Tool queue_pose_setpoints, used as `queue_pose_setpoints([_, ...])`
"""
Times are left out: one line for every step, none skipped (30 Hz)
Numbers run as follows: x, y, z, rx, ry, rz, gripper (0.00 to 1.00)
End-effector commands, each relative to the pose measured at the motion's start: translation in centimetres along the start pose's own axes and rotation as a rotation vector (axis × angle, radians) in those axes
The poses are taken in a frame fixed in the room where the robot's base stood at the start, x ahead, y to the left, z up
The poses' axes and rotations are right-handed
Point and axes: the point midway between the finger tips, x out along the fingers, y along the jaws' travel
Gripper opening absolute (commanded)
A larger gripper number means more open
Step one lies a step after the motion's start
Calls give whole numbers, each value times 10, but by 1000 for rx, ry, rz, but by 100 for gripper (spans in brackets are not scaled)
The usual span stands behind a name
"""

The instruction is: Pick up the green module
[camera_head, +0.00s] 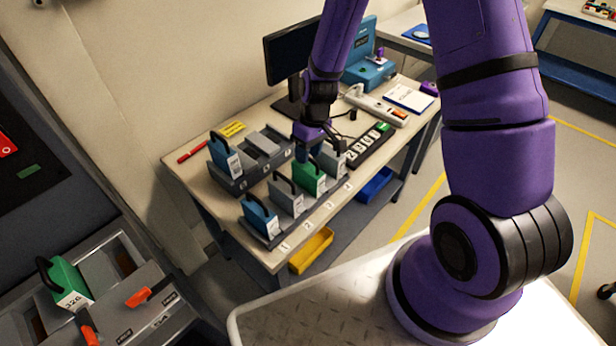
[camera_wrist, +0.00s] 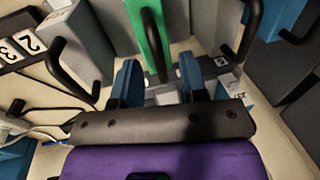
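A green module (camera_head: 309,180) with a black handle stands upright in the front rack on the table, between grey modules. It also shows in the wrist view (camera_wrist: 137,14). My gripper (camera_head: 310,152) is just above it, pointing down. In the wrist view my gripper (camera_wrist: 158,66) has its two blue fingers apart, with the black handle (camera_wrist: 152,45) between them in the picture; I see no clear contact. A second green module (camera_head: 68,280) sits in a grey holder at the lower left of the head view.
Grey modules (camera_head: 285,196) and a blue module (camera_head: 260,216) share the front rack. A rear rack holds another blue module (camera_head: 223,152). A monitor (camera_head: 290,52), a power strip (camera_head: 375,104) and cables are behind. A yellow bin (camera_head: 311,250) is below the table's front edge.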

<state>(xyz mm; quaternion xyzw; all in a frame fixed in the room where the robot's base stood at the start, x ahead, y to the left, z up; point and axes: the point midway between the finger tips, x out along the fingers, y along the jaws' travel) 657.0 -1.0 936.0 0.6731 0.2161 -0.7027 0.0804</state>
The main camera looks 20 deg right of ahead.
Motion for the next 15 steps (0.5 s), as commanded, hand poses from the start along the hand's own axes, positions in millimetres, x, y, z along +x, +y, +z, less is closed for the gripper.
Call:
queue_pose_setpoints([7,0,0,0,-3,-2,40])
queue_pose_setpoints([10,0,0,0,-3,-2,40])
queue_pose_setpoints([14,0,0,0,-2,-1,40])
queue_pose_setpoints([16,0,0,-1,-1,-1,40])
queue_pose_setpoints([18,0,0,-1,-1,-1,40])
queue_pose_setpoints([20,0,0,-1,-1,0,40])
queue_pose_setpoints([21,0,0,-1,-1,0,40])
queue_pose_setpoints([21,0,0,-1,-1,0,40])
queue_pose_setpoints([22,0,0,0,0,0,40])
queue_pose_setpoints([22,0,0,-1,0,0,40])
queue_pose_setpoints([22,0,0,0,0,0,40])
queue_pose_setpoints([21,0,0,0,0,0,40])
queue_pose_setpoints([21,0,0,-1,0,0,40])
queue_pose_setpoints([21,0,0,0,0,0,40])
queue_pose_setpoints([21,0,0,0,0,0,33])
